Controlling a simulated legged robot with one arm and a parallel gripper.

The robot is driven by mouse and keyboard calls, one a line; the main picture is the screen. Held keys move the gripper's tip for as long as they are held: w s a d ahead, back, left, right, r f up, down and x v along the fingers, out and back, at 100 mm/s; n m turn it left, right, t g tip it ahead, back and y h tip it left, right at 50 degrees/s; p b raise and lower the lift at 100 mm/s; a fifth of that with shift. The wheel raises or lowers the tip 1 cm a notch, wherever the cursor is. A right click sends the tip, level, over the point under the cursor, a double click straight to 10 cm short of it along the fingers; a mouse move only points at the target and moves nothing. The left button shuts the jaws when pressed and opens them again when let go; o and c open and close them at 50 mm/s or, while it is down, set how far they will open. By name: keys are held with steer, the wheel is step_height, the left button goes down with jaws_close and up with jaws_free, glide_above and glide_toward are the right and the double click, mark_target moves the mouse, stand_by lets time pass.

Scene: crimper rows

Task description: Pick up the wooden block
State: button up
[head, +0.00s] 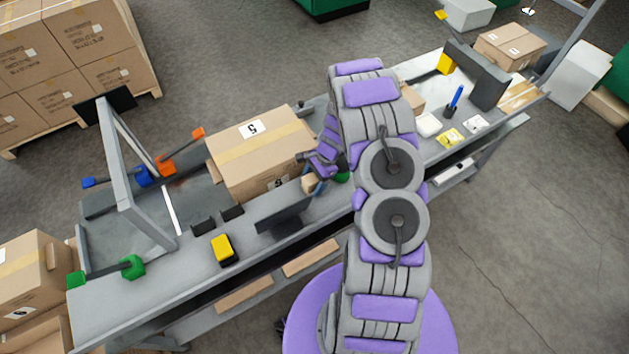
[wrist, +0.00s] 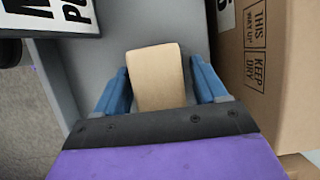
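The wooden block (wrist: 157,80) is pale and plain, and lies on the grey bench top. In the wrist view it sits between the two blue fingers of my gripper (wrist: 160,88). The fingers stand apart, with a narrow gap visible on each side of the block. In the head view the block (head: 309,184) shows as a small tan piece below my gripper (head: 316,178), partly hidden by it. My arm hides part of the bench around it.
A large cardboard box (head: 258,157) stands close to the gripper; its wall (wrist: 262,70) is right beside the fingers in the wrist view. A dark monitor (head: 283,210) stands in front. A yellow device (head: 223,249) lies farther left. Bare bench (head: 165,268) shows at the left front.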

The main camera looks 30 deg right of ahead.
mark_target(310, 179)
steer(key=shift+s, duration=0.1)
steer(key=shift+c, duration=0.7)
steer(key=shift+a, duration=0.55)
steer(key=c, duration=0.5)
steer(key=shift+a, duration=0.1)
steer(key=shift+c, duration=1.1)
steer(key=shift+d, duration=0.25)
steer(key=shift+d+r, duration=0.15)
steer(key=shift+r, duration=0.3)
step_height(310, 179, up, 3)
steer(key=shift+p, duration=0.55)
steer(key=s+d, duration=0.2)
steer(key=s, duration=0.2)
steer(key=s+d+p, duration=0.1)
steer(key=s+d, duration=0.2)
steer(key=s, duration=0.1)
steer(key=s+d+r, duration=0.1)
steer(key=s+d, duration=0.2)
steer(key=s, duration=0.1)
steer(key=shift+s, duration=0.1)
steer(key=shift+s+p, duration=0.3)
steer(key=shift+s, duration=0.25)
